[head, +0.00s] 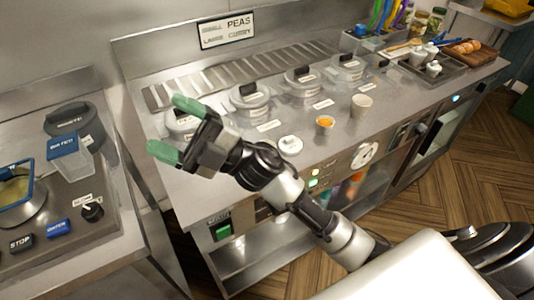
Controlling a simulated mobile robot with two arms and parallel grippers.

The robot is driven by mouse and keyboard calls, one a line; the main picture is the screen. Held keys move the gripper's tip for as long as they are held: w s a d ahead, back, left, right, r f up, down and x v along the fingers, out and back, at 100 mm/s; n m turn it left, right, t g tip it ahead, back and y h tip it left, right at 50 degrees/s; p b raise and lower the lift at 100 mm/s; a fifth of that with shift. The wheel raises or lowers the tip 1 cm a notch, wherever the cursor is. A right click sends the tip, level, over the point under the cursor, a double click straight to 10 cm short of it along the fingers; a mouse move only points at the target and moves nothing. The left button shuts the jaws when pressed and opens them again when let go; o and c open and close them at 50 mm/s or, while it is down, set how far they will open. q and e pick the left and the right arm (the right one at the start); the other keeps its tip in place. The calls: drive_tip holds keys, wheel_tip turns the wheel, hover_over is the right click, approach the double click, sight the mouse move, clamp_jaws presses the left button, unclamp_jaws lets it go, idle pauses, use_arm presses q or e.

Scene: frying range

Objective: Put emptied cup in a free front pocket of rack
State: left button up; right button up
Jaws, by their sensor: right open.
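My right gripper (171,129) reaches in from the lower right, with its green fingers spread apart and nothing between them. It hangs at the left end of the steel counter (215,190). A pale empty-looking cup (361,105) stands upright on the counter, well to the right of the gripper. A small cup with orange contents (324,124) stands left of it. I cannot clearly make out a rack with front pockets; a dark tray (408,66) at the far right holds several small white vessels. My left gripper is out of view.
Several lidded containers (249,97) stand in a row along the counter. A gap separates the two counters.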

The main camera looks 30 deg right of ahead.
drive_tip(key=s+a+f+n+g+h, duration=0.15)
drive_tip(key=a+n+g, duration=0.25)
drive_tip(key=n+g, duration=0.45)
drive_tip(key=n+g+h, duration=0.1)
drive_tip(key=g+h, duration=0.1)
drive_tip(key=h, duration=2)
hover_over(266, 146)
drive_tip(key=s+a, duration=0.1)
drive_tip(key=s, duration=0.1)
drive_tip(key=shift+t, duration=0.25)
wheel_tip(266, 146, down, 14)
drive_tip(key=shift+s+a+r, duration=0.1)
drive_tip(key=shift+w+d+f+p, duration=0.15)
drive_tip(key=shift+f+p, duration=0.35)
drive_tip(key=shift+f, duration=1.05)
drive_tip(key=shift+w+d+f+p, duration=0.1)
drive_tip(key=shift+f+p, duration=0.4)
drive_tip(key=shift+f, duration=1)
drive_tip(key=shift+a, duration=0.1)
drive_tip(key=c, duration=1)
drive_tip(key=shift+r, duration=0.15)
